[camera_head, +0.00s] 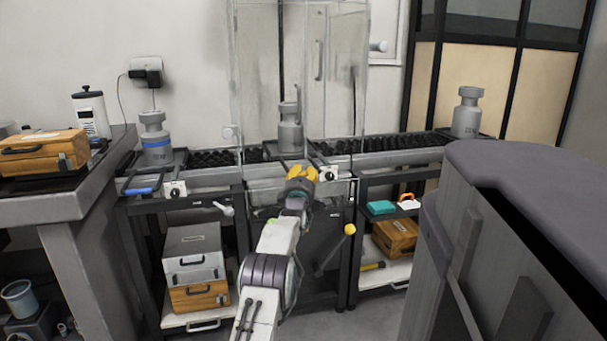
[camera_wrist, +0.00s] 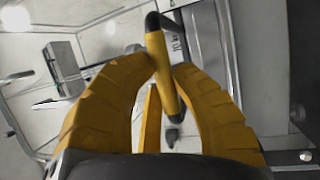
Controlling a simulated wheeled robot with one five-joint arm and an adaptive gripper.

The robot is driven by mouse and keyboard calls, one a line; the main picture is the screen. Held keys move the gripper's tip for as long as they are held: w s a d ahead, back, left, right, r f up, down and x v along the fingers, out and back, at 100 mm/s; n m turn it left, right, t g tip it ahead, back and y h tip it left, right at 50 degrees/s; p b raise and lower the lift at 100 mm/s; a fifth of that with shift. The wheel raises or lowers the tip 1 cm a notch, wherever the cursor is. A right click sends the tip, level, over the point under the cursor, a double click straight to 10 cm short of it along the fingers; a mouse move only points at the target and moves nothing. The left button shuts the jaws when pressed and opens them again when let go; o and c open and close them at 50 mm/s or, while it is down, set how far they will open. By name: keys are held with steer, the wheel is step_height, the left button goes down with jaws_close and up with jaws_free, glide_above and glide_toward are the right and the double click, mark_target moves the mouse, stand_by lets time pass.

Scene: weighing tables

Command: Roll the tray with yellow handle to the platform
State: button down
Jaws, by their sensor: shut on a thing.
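My gripper (camera_head: 301,172) is at the front of the middle stand, below the glass enclosure (camera_head: 238,75). In the wrist view its yellow fingers (camera_wrist: 163,72) are shut around the yellow handle (camera_wrist: 158,62), a bar with black ends. The handle's tray is mostly hidden behind the gripper in the head view. A grey weight (camera_head: 290,130) stands upright just beyond the gripper, seen inside or through the glass. The platform (camera_head: 262,170) lies at the middle, between two roller tracks; I cannot tell exactly where the tray rests relative to its edge.
A blue-handled tray (camera_head: 140,190) with a weight (camera_head: 155,138) is at left. Another weight (camera_head: 467,112) stands on the right roller track (camera_head: 390,144). A yellow-knobbed lever (camera_head: 349,230) juts out below. A grey cabinet (camera_head: 500,240) fills the right foreground.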

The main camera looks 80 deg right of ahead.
steer(key=c, duration=1.1)
jaws_free()
steer(key=shift+a+f, duration=0.35)
steer(key=shift+a, duration=1.6)
steer(key=shift+a+f, duration=0.35)
steer(key=shift+a, duration=1.65)
steer(key=shift+a+f, duration=0.35)
steer(key=shift+a, duration=1.6)
